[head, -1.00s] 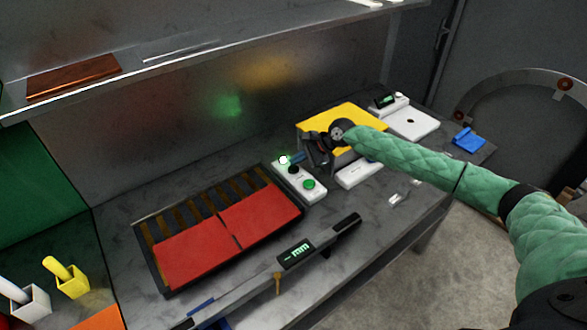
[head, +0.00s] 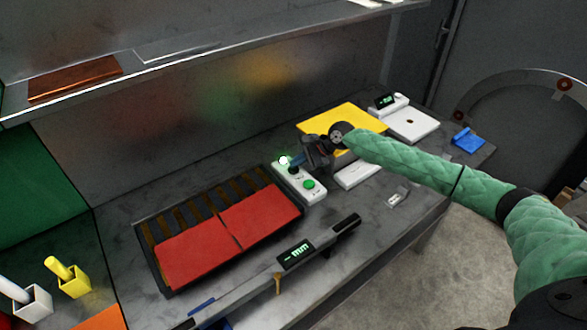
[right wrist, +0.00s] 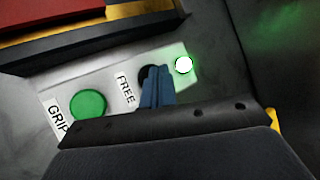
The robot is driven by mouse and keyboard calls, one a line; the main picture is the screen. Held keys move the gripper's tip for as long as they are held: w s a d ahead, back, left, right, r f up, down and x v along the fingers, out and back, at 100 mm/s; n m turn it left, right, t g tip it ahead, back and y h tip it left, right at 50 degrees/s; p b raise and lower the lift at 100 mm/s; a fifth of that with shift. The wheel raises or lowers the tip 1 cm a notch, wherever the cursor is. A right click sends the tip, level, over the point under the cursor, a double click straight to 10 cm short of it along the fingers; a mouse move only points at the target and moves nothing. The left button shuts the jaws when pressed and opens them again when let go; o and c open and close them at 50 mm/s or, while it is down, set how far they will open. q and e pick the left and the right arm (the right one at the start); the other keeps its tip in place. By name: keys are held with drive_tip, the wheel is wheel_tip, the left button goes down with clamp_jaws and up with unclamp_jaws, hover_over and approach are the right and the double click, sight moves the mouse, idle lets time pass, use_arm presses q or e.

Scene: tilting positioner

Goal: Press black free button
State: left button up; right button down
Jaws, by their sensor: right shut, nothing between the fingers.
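The white button box (head: 312,195) stands on the bench, with a green button (head: 309,184) and a lit lamp (head: 284,160). In the right wrist view the black button (right wrist: 147,77) sits beside the label FREE, between the green button (right wrist: 88,104) and the glowing lamp (right wrist: 184,65). My right gripper (head: 295,168) is shut and empty. Its blue fingertips (right wrist: 157,86) are at the black button and hide part of it. I cannot tell whether they touch it or press it down. My left gripper is not in view.
A black-framed tray with red plates (head: 262,214) lies left of the box. A yellow plate (head: 352,117) and a white scale (head: 411,124) stand behind and right. A caliper-like gauge (head: 296,256) lies in front. A shelf (head: 200,47) overhangs the back.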

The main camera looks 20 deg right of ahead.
sight(297, 169)
drive_tip(key=shift+f, duration=0.45)
use_arm(q)
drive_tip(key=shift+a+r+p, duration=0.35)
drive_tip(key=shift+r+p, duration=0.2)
drive_tip(key=shift+p, duration=0.05)
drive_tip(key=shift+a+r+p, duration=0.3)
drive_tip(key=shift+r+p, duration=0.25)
use_arm(e)
drive_tip(key=shift+r, duration=0.9)
wheel_tip(297, 169, up, 5)
drive_tip(key=p, duration=0.4)
drive_tip(key=shift+p, duration=0.35)
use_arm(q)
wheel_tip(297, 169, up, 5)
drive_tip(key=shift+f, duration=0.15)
